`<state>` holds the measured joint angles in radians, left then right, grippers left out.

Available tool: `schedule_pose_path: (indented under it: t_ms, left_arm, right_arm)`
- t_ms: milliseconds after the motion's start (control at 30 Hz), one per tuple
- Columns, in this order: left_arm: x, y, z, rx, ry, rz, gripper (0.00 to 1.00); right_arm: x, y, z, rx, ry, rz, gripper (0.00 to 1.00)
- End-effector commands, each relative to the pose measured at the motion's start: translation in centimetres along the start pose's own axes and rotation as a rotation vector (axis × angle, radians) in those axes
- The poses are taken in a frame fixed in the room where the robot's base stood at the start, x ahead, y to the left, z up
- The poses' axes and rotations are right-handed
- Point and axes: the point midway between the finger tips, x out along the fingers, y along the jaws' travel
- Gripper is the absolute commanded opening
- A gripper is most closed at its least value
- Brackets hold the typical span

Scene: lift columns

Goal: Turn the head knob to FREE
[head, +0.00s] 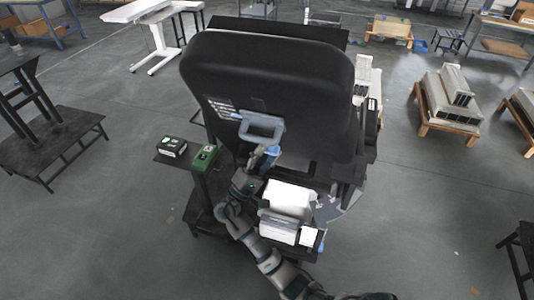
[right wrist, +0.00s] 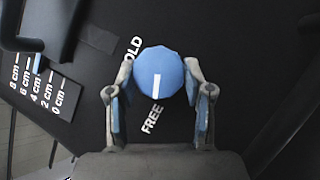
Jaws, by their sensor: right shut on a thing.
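The head knob (right wrist: 159,64) is a round blue knob on a black panel in the right wrist view. Its white line points down, toward the printed word FREE (right wrist: 152,119). The word HOLD (right wrist: 133,48) is at its upper left, partly hidden. My right gripper (right wrist: 160,78) has one finger on each side of the knob and is shut on it. In the head view my right gripper (head: 268,158) is at the lower part of the large black back panel (head: 270,85), just below a grey-blue handle (head: 260,127). My left gripper is not in view.
A centimetre scale (right wrist: 38,88) is left of the knob in the right wrist view. In the head view a small black side shelf (head: 185,160) carries a green box (head: 204,157) and a black-and-white box (head: 173,147). A white unit (head: 286,200) stands beside my right arm.

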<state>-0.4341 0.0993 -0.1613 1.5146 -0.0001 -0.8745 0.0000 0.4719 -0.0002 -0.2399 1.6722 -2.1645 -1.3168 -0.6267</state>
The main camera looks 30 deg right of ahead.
Motion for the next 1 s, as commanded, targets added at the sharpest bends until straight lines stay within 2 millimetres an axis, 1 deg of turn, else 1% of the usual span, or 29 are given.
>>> schedule_pose_path:
  t_ms: [33,467,500,600,867,1000]
  left_arm:
    - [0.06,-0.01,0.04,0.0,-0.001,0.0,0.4]
    - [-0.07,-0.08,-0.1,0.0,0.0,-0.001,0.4]
    - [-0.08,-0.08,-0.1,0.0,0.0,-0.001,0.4]
    - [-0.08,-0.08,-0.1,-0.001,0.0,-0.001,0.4]
    - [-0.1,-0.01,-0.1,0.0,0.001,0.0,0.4]
    - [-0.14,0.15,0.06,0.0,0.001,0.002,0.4]
  right_arm:
    - [-0.41,-0.46,-0.2,-0.013,0.009,-0.002,0.16]
    - [-0.34,-0.4,-0.19,-0.023,0.01,0.004,0.16]
    - [-0.34,-0.4,-0.19,-0.022,0.01,0.004,0.54]
    - [-0.3,-0.36,-0.17,-0.021,0.009,0.004,0.76]
    - [-0.08,-0.1,0.07,-0.016,0.004,0.006,0.76]
    - [-0.73,-0.11,0.04,-0.017,0.005,0.006,0.76]
